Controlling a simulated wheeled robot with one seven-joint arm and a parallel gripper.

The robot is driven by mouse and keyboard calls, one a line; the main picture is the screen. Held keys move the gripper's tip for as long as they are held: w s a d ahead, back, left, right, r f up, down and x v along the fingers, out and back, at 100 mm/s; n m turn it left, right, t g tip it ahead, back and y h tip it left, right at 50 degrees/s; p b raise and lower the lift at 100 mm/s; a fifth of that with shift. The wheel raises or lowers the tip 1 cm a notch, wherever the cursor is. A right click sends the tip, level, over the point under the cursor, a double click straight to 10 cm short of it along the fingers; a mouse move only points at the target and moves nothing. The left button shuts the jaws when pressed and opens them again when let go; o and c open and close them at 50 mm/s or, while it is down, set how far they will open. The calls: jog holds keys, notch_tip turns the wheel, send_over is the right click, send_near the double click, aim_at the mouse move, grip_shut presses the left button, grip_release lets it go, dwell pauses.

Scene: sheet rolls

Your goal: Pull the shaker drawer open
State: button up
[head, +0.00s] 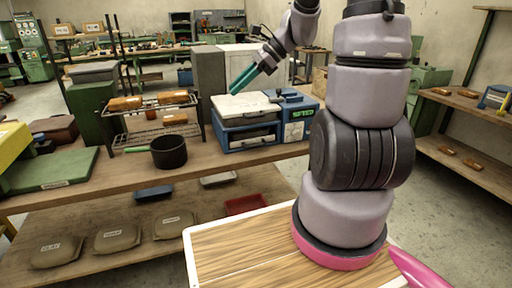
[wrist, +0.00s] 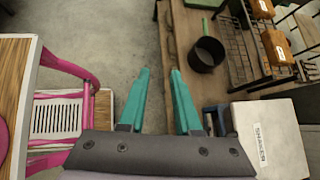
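The shaker (head: 235,107) is a blue machine with a white top, standing on the wooden bench right of the middle. In the wrist view the white top (wrist: 275,135) carries a SHAKER label at the lower right; the drawer front is mostly hidden there behind my gripper.
A black pot (head: 169,152) and a wire rack (head: 150,138) with orange-brown items stand left of the shaker. A grey box (head: 210,80) stands behind it. A red tray (head: 245,204) and several beige packs lie on the lower shelf. Open floor lies before the bench.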

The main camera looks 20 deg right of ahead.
aim_at(257, 146)
jog(key=w+d+f+m+t+y, duration=0.1)
jog(key=w+d+f+m+t, duration=0.5)
jog(key=f+m, duration=0.5)
jog(key=w+d+f+m+t+y, duration=0.1)
jog(key=w+d+f+m+t, duration=0.2)
jog(key=w+d+f+m, duration=0.6)
notch_tip(257, 146, down, 14)
jog(key=s+d+m+t+h, duration=0.25)
jog(key=m+h, duration=0.25)
jog(key=m, duration=0.6)
jog(key=shift+t, duration=0.45)
jog(key=x, duration=1.1)
jog(key=shift+w+d+r, duration=0.15)
jog(key=shift+d+r, duration=0.05)
jog(key=shift+d, duration=0.15)
grip_shut()
